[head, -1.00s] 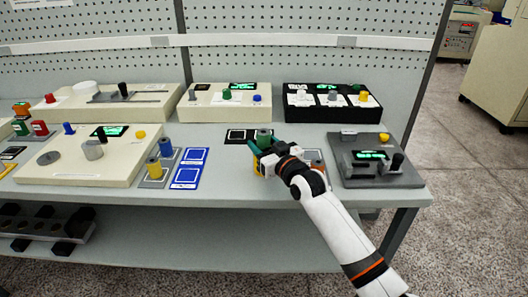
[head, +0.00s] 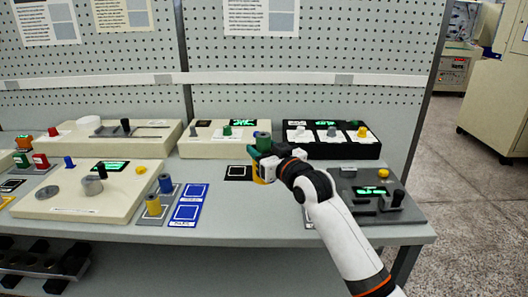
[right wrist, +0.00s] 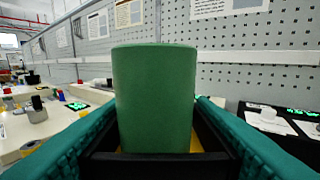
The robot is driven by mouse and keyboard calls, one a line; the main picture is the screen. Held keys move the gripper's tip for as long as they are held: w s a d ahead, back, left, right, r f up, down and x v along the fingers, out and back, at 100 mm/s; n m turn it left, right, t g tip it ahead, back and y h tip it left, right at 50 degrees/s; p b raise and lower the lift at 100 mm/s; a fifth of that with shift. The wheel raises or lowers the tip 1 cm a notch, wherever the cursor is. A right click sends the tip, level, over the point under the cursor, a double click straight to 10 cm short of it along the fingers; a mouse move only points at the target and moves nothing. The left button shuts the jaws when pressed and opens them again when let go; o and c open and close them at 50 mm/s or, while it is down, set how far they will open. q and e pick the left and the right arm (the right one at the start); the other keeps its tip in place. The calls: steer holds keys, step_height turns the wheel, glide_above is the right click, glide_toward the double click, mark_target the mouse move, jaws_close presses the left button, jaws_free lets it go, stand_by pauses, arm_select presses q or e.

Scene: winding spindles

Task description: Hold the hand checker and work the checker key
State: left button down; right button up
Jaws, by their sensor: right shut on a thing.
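My right gripper (head: 264,150) is shut on a green cylinder (head: 263,139), held upright above the bench near a small black-framed mat (head: 238,173). The cylinder fills the middle of the right wrist view (right wrist: 154,95) between the two teal fingers. A yellow part shows below it, partly hidden by the gripper. A dark grey unit (head: 410,212) with a green display, a black knob and a yellow button stands right of my right forearm, which covers part of it. I cannot tell which thing is the hand checker or its key. My left gripper is not in view.
A black box (head: 345,151) with several knobs and a cream box (head: 205,146) stand at the back. The bench's front strip is mostly clear.

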steer(key=shift+f+b, duration=1.95)
steer(key=shift+f, duration=2.05)
steer(key=shift+s+d+f, duration=0.1)
steer(key=shift+d+f, duration=0.15)
steer(key=shift+f, duration=0.1)
